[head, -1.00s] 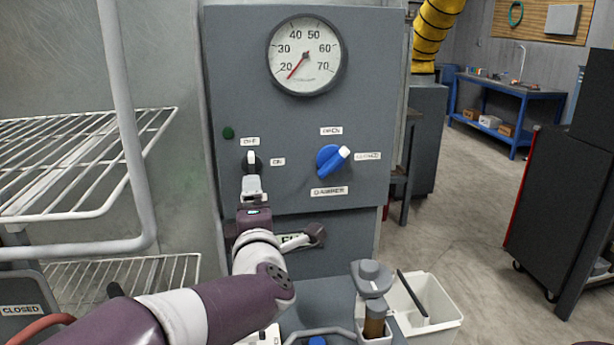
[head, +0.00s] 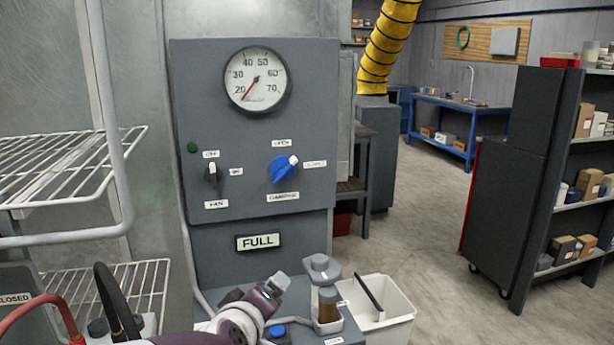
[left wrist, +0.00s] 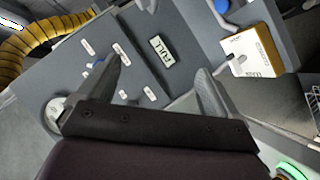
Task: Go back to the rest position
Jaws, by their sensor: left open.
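My left gripper (head: 278,284) is at the bottom of the head view, below the grey control panel (head: 240,130) and clear of its knobs. In the left wrist view its two fingers (left wrist: 160,88) are spread apart with nothing between them. The gauge (head: 258,80) needle points near 20. The FULL sign (head: 258,241) is uncovered below the panel. My right gripper is out of view.
A wire rack (head: 70,160) stands at the left, with red and black hoses (head: 108,290) below it. A brown-filled jar (head: 328,305) and a white bin (head: 390,318) stand close to the gripper's right. Open floor (head: 425,230) lies to the right, before a dark shelf unit (head: 510,170).

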